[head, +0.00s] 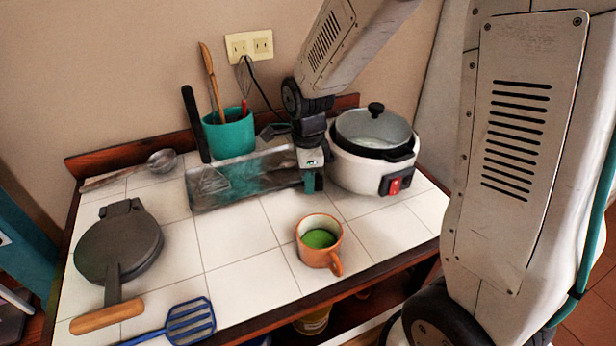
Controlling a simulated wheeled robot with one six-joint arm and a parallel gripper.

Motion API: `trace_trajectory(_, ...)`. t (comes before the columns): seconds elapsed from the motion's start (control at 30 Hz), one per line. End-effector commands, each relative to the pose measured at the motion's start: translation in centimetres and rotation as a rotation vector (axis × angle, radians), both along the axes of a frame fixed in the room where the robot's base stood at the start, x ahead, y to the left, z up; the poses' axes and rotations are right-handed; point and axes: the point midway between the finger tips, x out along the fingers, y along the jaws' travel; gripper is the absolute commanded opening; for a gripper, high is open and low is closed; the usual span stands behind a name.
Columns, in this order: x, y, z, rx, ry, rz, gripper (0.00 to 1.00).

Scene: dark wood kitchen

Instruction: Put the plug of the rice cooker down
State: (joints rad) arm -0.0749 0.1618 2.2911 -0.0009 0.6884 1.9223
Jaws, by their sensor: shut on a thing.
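The rice cooker (366,170) is white with a grey lid, a black knob and a red switch, and stands at the back right of the tiled counter. My gripper (309,183) points down just left of it, over the right end of the metal tray. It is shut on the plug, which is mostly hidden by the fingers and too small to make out. A thin black cord (263,92) runs down from near the wall outlet (249,45) and passes behind my wrist. Whether the plug touches the tray or counter cannot be told.
The worn metal tray (235,187) lies left of my gripper. A teal utensil pot (229,137) stands behind it. An orange mug (319,252) with green contents stands in front. A waffle iron (119,243), ladle (160,162) and blue spatula (188,322) lie left. Tiles between are clear.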

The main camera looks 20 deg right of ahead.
Motion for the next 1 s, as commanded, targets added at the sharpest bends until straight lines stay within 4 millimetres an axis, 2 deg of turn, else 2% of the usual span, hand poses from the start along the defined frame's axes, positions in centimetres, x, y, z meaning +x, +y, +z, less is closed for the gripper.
trace_trajectory(0.47,0.0,0.1,-1.2,0.0,0.0,0.001,0.03)
trace_trajectory(0.5,0.0,0.1,-1.2,0.0,0.0,0.001,0.37)
trace_trajectory(0.57,0.0,0.1,-1.2,0.0,0.0,0.001,0.5)
trace_trajectory(0.87,0.0,0.1,-0.9,0.0,-0.001,0.001,0.5)
trace_trajectory(1.0,0.1,0.1,0.6,0.0,-0.003,0.001,0.5)
